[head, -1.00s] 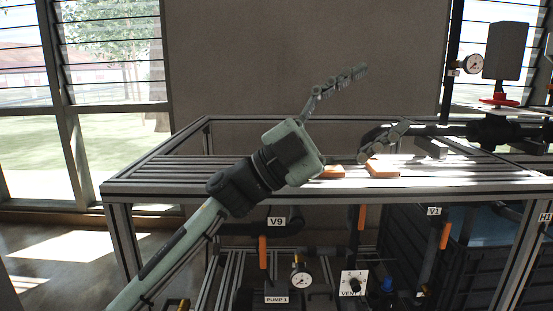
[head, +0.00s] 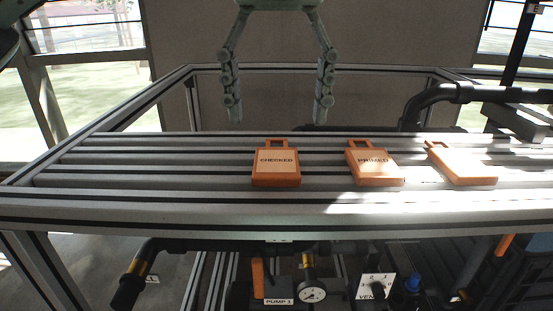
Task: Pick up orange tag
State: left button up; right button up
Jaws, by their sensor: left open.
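Three orange tags lie flat in a row on the slatted aluminium bench top (head: 120,166). The left tag (head: 276,165) reads "CHECKED". The middle tag (head: 375,164) reads "PRIMED". The right tag (head: 463,165) is washed out by sunlight, so any lettering on it cannot be read. My left gripper (head: 278,118) hangs from the top of the head view, fingers pointing down and spread wide, with nothing between them. It is above and apart from the tags, roughly in line with the "CHECKED" tag. My right gripper is not in view.
A dark pipe (head: 430,100) curves along the back right of the bench. Below the front rail are a gauge (head: 312,291), an orange handle (head: 257,278) and a black pipe (head: 200,244). The left half of the bench top is clear.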

aim_at(276, 157)
pick_arm(q)
notch_tip(276, 157, down, 5)
jog(key=shift+a+f, duration=0.1)
jog(key=shift+f, duration=0.05)
jog(key=shift+c, duration=0.4)
jog(key=c, duration=1)
